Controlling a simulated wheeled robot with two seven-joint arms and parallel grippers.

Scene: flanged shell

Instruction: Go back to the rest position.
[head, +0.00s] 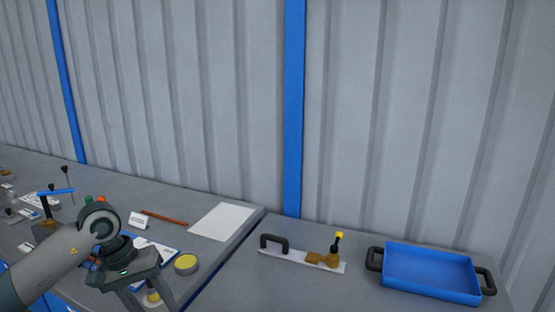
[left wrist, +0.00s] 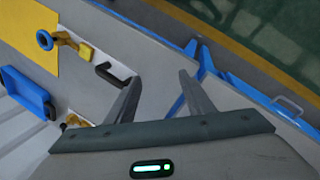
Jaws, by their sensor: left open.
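My left gripper (head: 147,297) comes in from the left in the head view, over the left bench, pointing down. Its jaws are apart, with nothing seen between them; the fingertips run toward the bottom edge of the picture. In the left wrist view my left gripper (left wrist: 159,78) also shows two spread, empty fingers above the grey worktop. My right gripper is in neither view.
A yellow-lidded round tin (head: 186,264) and a white sheet (head: 222,221) lie right of my left gripper. Farther right are a black-handled white plate with a brass clamp (head: 322,259) and a blue tray (head: 430,269). A corrugated wall (head: 180,100) stands behind.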

